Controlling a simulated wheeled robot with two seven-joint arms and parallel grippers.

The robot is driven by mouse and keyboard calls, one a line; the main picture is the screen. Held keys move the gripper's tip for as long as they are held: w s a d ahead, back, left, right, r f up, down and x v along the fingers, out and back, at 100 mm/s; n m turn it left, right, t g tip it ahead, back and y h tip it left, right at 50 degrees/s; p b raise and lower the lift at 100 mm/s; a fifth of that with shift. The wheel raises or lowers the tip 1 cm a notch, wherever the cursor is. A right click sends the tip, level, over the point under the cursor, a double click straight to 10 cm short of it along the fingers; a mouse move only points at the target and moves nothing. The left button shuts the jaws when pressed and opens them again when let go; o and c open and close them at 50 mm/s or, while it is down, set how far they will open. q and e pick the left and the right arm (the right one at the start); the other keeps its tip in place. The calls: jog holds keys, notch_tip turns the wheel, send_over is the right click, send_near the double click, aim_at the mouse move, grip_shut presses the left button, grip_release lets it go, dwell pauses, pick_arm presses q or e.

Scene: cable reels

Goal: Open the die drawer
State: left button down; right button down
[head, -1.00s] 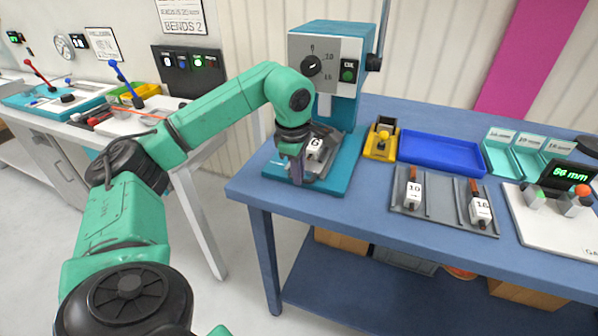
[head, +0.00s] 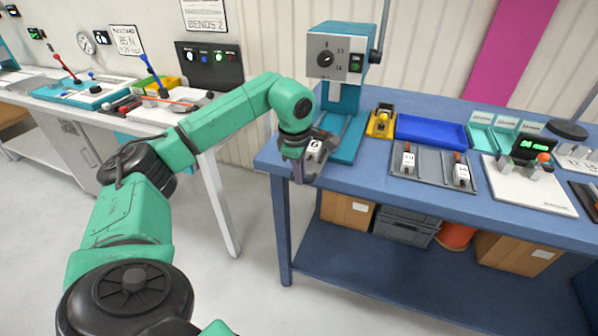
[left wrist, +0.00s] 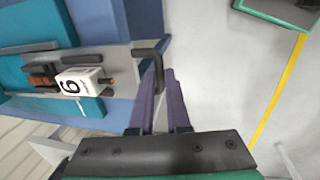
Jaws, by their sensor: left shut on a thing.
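The die drawer (left wrist: 122,57) is a grey slide in the base of a teal press (head: 337,95). In the left wrist view it sticks out of the teal base, across the blue table top. A white die block marked 6 (head: 314,150) sits on it and also shows in the left wrist view (left wrist: 80,82). My left gripper (head: 297,172) is at the table's front edge. Its purple fingers are shut on the drawer's dark handle (left wrist: 148,54). The fingers partly hide the handle's lower end. My right gripper is not in view.
The blue table (head: 440,205) carries a grey die rack (head: 433,170), a blue tray (head: 432,131), a yellow-based device (head: 381,122) and a white gauge board (head: 530,187). A white bench (head: 120,118) stands at the left. Floor in front is clear.

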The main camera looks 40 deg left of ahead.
pick_arm(q)
jog(key=shift+w, duration=0.2)
jog(key=c, duration=0.9)
grip_release()
jog(key=shift+r, duration=0.3)
jog(key=s+r, duration=0.1)
jog(key=r, duration=0.3)
jog(key=s+r+p, duration=0.1)
jog(key=r, duration=0.4)
jog(key=s+d+r+p, duration=0.1)
jog(key=r, duration=0.3)
jog(key=shift+r, duration=0.4)
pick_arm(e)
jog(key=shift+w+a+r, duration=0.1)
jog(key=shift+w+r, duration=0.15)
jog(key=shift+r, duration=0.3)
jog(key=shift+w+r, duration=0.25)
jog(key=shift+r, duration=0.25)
pick_arm(q)
jog(key=shift+w, duration=0.15)
